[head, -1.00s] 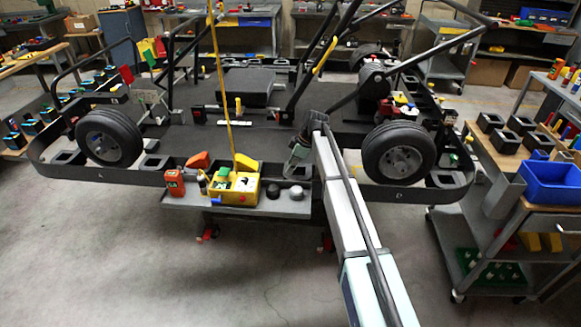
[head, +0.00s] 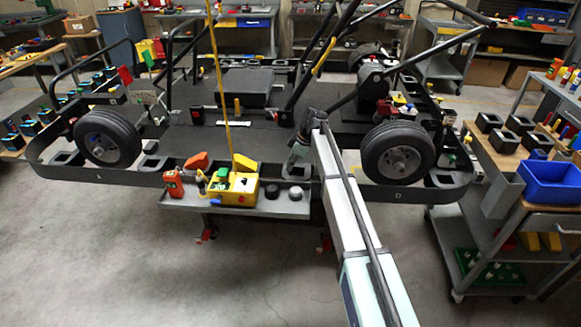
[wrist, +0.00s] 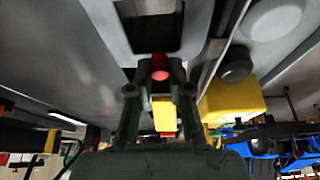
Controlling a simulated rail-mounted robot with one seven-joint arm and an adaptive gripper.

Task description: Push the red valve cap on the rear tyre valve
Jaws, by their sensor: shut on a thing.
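My gripper (head: 297,165) hangs above the grey tray at the kart stand's front edge, between the two near tyres. In the wrist view its fingers (wrist: 160,82) are closed on a small red cap (wrist: 161,64). The cap is hidden behind my gripper in the head view. The right near tyre (head: 397,150) stands to the right of my gripper, apart from it. The left near tyre (head: 107,138) is farther off. I cannot tell which tyre is the rear one, and no valve stem can be made out.
A thin yellow pole (head: 222,90) rises by the yellow box. A cart with a blue bin (head: 550,182) stands right. The floor in front is clear.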

